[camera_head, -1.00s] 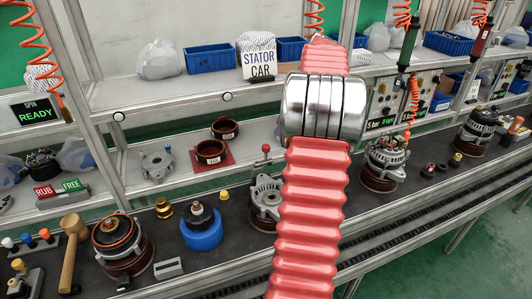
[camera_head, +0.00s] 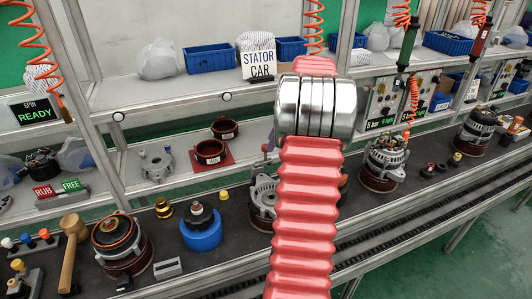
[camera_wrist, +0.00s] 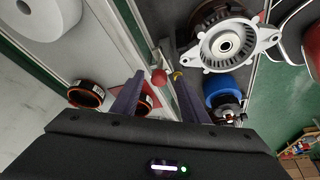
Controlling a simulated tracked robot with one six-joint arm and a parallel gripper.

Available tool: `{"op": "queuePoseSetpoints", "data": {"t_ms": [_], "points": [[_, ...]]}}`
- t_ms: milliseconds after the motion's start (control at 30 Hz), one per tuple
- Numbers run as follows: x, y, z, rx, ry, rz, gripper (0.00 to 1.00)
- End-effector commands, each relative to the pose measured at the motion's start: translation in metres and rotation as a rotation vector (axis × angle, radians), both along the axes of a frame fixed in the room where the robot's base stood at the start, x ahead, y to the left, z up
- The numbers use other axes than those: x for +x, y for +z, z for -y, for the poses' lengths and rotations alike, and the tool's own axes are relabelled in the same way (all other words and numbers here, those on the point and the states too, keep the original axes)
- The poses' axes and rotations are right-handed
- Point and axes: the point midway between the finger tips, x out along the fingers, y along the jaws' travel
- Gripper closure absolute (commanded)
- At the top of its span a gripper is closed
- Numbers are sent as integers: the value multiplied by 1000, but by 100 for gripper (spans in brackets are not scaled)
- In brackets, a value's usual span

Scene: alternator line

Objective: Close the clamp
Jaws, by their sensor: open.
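The clamp shows a red ball knob (camera_wrist: 159,76) in the wrist view, with a small yellow part (camera_wrist: 177,75) beside it. The rest of the clamp is mostly hidden, so I cannot tell its lever position. My gripper (camera_wrist: 159,84) is open, its two purple fingers on either side of the knob in the picture, with nothing held. I cannot tell whether either finger touches it. A grey alternator housing (camera_wrist: 229,44) lies to the right of the knob; it also shows in the head view (camera_head: 263,195), where my arm hides most of the gripper and clamp.
A blue ring fixture (camera_head: 202,234) and a copper-wound stator (camera_head: 117,240) stand left of the housing. Two dark rings (camera_head: 210,152) sit on the shelf behind, one on a red plate. The conveyor runs along the front.

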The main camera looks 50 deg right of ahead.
Motion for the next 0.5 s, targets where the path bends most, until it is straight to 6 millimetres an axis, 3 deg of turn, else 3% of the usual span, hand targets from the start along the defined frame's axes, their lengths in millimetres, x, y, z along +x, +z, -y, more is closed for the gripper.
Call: {"op": "queuePoseSetpoints", "data": {"t_ms": [300,500], "points": [[16,-45,-10,2,0,0,60],[22,-61,-13,0,-1,0,60]]}}
